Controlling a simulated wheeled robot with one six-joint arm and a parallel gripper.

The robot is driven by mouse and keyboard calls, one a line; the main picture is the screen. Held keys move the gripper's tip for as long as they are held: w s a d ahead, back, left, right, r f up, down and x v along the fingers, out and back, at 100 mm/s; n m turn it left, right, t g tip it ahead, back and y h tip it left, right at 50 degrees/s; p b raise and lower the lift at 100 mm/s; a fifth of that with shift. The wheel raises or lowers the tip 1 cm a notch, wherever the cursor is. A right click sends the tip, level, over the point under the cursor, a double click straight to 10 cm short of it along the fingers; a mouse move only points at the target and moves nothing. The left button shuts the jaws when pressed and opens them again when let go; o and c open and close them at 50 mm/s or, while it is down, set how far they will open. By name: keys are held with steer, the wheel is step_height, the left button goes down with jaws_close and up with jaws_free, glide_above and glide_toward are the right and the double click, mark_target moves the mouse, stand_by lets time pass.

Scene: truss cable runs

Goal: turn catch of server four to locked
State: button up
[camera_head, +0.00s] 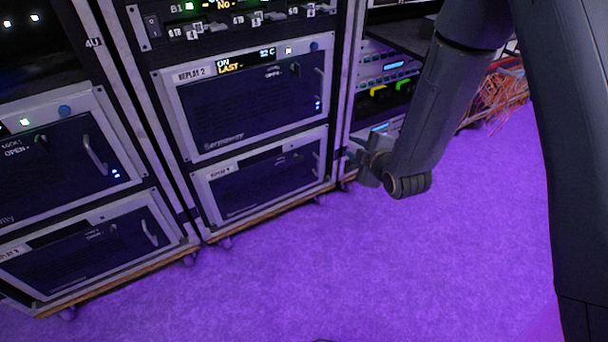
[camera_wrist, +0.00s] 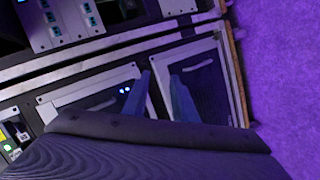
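The lower server in the middle rack (camera_head: 265,186) has a dark front, a grey frame and a small label that seems to read "Replay 4". Its catch is too small and dim to make out, and its setting cannot be read. It also shows in the wrist view, turned sideways, as the dark panel (camera_wrist: 208,77) with a handle. My gripper (camera_head: 362,165) is to the right of this server in the head view, apparently apart from it. In the wrist view the two fingers of my gripper (camera_wrist: 161,76) are spread, with nothing seen between them.
The "Replay 2" server (camera_head: 245,110) sits above, with a lit display and a dark catch (camera_head: 295,69). Another rack (camera_head: 75,180) stands at left, with bar handles. Orange cables (camera_head: 503,92) hang at the back right. The purple floor (camera_head: 400,265) is clear in front.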

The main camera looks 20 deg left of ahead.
steer(key=a+f+n+y+b, duration=0.3)
steer(key=a+f+b, duration=0.15)
steer(key=f, duration=0.25)
steer(key=n+t+y+b, duration=0.1)
steer(key=n+y+b, duration=0.2)
steer(key=n+b, duration=0.15)
glide_toward(300, 161)
steer(key=x, duration=0.2)
steer(key=b+x, duration=0.3)
steer(key=x, duration=0.4)
jaws_close()
